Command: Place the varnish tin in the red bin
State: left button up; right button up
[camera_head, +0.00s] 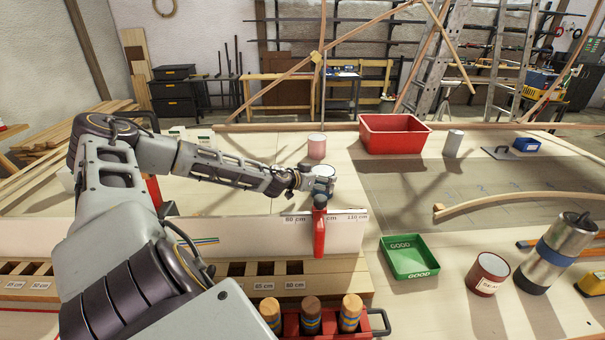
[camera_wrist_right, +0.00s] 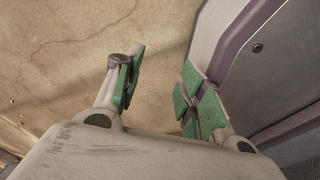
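The red bin (camera_head: 395,148) stands open at the back of the bench, right of centre. A pinkish tin (camera_head: 317,147) stands on the bench to its left; I cannot read a varnish label on it. My left gripper (camera_head: 322,180) is in front of this tin, above a white board with centimetre marks. A pale round shape shows at its fingers, and I cannot tell whether it is held. My right gripper (camera_wrist_right: 155,90) is open, with green pads and nothing between them; it is out of the head view.
A red clamp (camera_head: 319,232) stands upright at the board below my left gripper. A white cylinder (camera_head: 453,144) is right of the bin. A bent lath (camera_head: 520,199) lies at right.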

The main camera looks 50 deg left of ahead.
pick_arm(q)
jog(key=shift+v, duration=0.9)
jog(key=a+b+v, duration=0.1)
jog(key=b+v, duration=0.1)
jog(key=v, duration=0.5)
jog(key=shift+s+d+r, duration=0.15)
jog(key=shift+s+d, duration=0.25)
jog(key=shift+d, duration=0.1)
pick_arm(e)
jog(key=shift+t, duration=0.3)
jog(key=w, duration=0.1)
jog(key=w+a, duration=0.1)
jog(key=w, duration=0.2)
jog(key=shift+a+f, duration=0.15)
jog(key=shift+a, duration=0.15)
jog(key=shift+w, duration=0.1)
